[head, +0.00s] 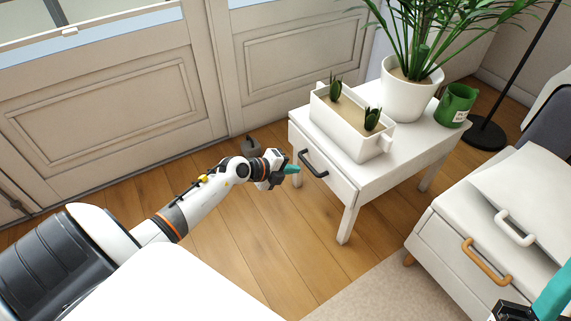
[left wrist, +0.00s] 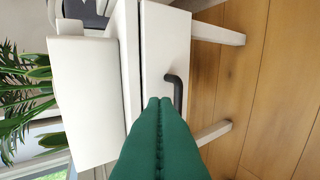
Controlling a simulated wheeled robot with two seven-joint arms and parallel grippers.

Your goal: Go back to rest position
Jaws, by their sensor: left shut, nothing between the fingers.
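My left gripper (head: 293,169) reaches in from the left with its teal fingers beside the front of the white side table (head: 386,168). In the left wrist view its green fingers (left wrist: 158,103) are pressed together with nothing between them. The table's drawer has a dark handle (head: 313,163), which also shows in the left wrist view (left wrist: 177,92), just right of the fingertips. I cannot tell whether the fingers touch it. My right gripper (head: 548,300) shows only partly at the bottom right corner, with a teal finger in sight; its jaw opening is hidden.
A white cabinet (head: 440,245) with an orange handle (head: 487,262) is at the right.

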